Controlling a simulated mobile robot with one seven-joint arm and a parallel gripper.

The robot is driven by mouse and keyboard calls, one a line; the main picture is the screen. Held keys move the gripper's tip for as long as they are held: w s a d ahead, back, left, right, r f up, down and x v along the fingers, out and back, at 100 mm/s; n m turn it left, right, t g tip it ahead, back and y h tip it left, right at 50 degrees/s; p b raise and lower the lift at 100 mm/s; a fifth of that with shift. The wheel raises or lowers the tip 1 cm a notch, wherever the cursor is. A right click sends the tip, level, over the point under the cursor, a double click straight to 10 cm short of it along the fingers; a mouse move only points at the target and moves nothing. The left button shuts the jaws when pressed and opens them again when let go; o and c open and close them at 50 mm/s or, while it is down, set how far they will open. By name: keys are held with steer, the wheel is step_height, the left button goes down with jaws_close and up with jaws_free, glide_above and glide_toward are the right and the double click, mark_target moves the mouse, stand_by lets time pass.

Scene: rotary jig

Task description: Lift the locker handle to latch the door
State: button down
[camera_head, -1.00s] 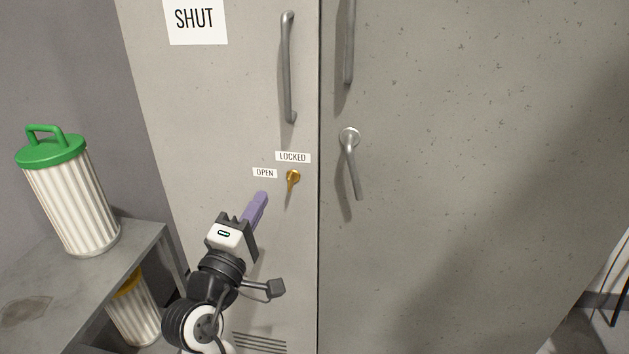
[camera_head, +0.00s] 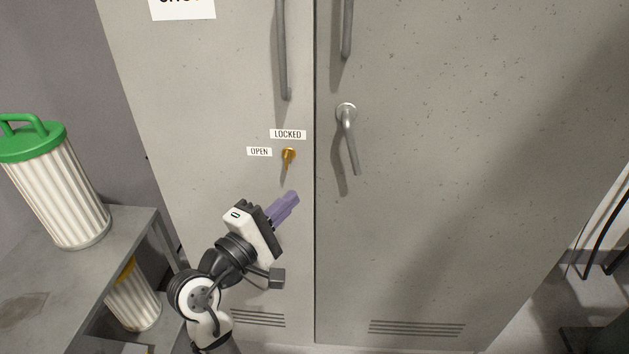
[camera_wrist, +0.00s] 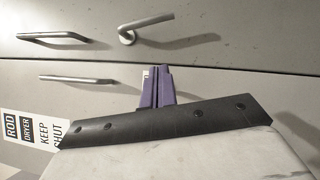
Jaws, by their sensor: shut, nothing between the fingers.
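The locker handle (camera_head: 351,145) is a grey metal lever on a round rose on the right door (camera_head: 450,170). It hangs down, tilted slightly to the right. It also shows in the wrist view (camera_wrist: 146,24), beyond my fingertips. My gripper (camera_head: 295,197) has purple fingers, shut and empty. It is in front of the left door (camera_head: 215,110), to the left of and lower than the handle's free end, apart from it in the picture. In the wrist view the shut fingertips (camera_wrist: 157,70) point towards the doors.
A brass key lock (camera_head: 289,154) with LOCKED and OPEN labels is on the left door, above my gripper. Long vertical pull handles (camera_head: 283,55) (camera_head: 347,30) flank the door seam. A ribbed bin with a green lid (camera_head: 60,190) stands on a grey bench (camera_head: 100,245) at left.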

mark_target(350, 131)
steer(key=s+d+p+x, duration=0.1)
steer(key=p+x, duration=0.3)
steer(key=x, duration=0.8)
steer(key=shift+s+d+r, duration=0.2)
steer(key=shift+d+r, duration=0.2)
steer(key=shift+d, duration=0.25)
steer(key=shift+w+d, duration=0.1)
steer(key=shift+d, duration=0.1)
